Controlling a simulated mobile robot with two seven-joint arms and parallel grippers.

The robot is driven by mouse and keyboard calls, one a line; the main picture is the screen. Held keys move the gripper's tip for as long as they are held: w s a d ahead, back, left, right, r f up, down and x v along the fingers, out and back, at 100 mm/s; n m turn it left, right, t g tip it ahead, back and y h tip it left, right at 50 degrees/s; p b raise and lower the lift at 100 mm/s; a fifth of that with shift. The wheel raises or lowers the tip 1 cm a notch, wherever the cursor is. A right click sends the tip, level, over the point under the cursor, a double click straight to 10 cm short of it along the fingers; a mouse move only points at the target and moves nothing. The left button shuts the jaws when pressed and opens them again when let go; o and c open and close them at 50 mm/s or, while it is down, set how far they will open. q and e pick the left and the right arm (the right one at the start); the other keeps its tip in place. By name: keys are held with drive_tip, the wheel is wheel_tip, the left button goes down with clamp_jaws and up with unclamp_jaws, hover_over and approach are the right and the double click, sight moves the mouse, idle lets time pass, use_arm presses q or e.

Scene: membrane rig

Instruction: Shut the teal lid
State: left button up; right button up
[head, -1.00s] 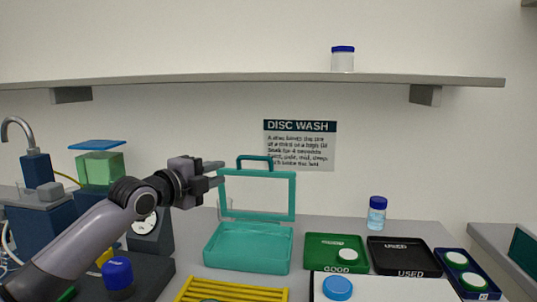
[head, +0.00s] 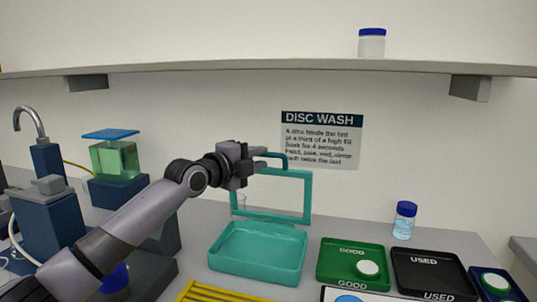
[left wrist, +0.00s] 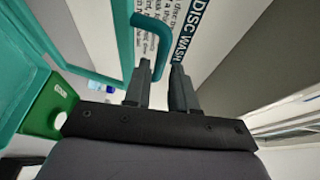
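The teal box (head: 258,268) stands on the bench with its teal lid (head: 306,195) raised, about upright at the back edge. The lid is a frame with a clear or empty middle and a teal handle (head: 277,155) on its top edge. My left gripper (head: 262,159) is at the left end of this handle. In the left wrist view the handle (left wrist: 160,45) shows just ahead of and between the tips of my left gripper (left wrist: 158,70). The fingers are apart; I cannot tell whether they touch the handle. My right gripper is not in view.
A green GOOD tray (head: 328,262) and a black USED tray (head: 435,276) lie right of the box. A yellow rack (head: 205,293) is in front. A blue-capped bottle (head: 404,222) stands behind the trays. A shelf (head: 230,72) runs above.

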sight(266, 156)
use_arm(q)
drive_tip(key=shift+x, duration=2.15)
clamp_jaws()
